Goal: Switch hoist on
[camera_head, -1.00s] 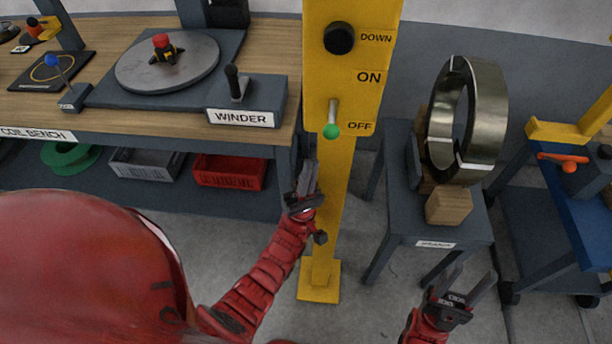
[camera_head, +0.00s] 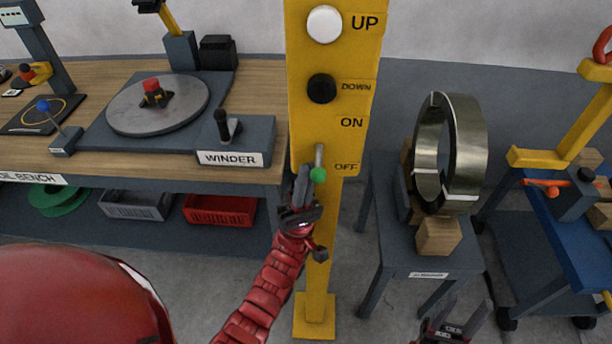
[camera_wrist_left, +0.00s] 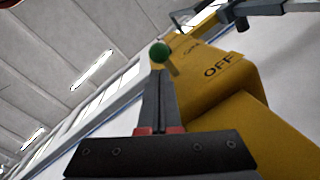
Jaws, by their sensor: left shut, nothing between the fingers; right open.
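The yellow hoist post (camera_head: 330,110) carries a white UP button (camera_head: 325,24), a black DOWN button (camera_head: 321,88) and a switch lever (camera_head: 319,157) with a green ball tip (camera_head: 318,174). The lever points down at the OFF label. My left gripper (camera_head: 303,176) is shut and empty, just left of and below the green ball. In the left wrist view the green ball (camera_wrist_left: 160,53) shows just beyond the tips of my left gripper (camera_wrist_left: 158,75); I cannot tell whether they touch. My right gripper (camera_head: 468,312) is open and empty, low at the right.
The coil bench (camera_head: 262,77) with the winder lever (camera_head: 223,125) stands left of the post. A grey stand (camera_head: 445,262) with a large metal ring (camera_head: 475,150) and wooden blocks stands to the right. A blue cart (camera_head: 560,235) is further right.

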